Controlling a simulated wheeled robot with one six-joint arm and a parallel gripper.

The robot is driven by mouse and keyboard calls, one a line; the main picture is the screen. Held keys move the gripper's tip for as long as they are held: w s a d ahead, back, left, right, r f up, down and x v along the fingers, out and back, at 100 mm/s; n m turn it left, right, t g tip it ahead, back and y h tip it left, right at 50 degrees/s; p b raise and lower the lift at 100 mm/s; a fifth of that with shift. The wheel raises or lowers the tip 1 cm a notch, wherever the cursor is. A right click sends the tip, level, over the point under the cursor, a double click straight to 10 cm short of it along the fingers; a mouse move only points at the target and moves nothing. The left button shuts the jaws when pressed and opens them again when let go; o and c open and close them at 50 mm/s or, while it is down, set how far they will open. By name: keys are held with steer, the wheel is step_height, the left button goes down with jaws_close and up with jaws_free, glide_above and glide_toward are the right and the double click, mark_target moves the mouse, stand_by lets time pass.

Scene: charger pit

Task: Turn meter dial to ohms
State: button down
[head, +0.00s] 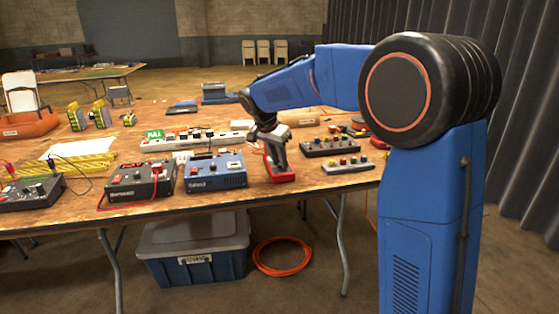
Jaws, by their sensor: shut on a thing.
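My gripper (272,146) is over the table beside a blue box. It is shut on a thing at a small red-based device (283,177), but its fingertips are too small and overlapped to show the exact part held. No dial marking or ohms setting is readable. A blue box (216,177) with knobs stands just left of the gripper. A dark box (140,186) with a red lead stands left of that. Another dark box (28,198) with leads is at the far left. I cannot tell which of these is the meter.
A lidded bin (193,250) and an orange cable coil (283,257) lie below.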

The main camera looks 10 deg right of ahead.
stand_by(0.3)
steer(key=c, duration=1.6)
jaws_free()
steer(key=shift+o, duration=0.2)
steer(key=v, duration=1.7)
steer(key=shift+r, duration=0.15)
steer(key=shift+a, duration=0.1)
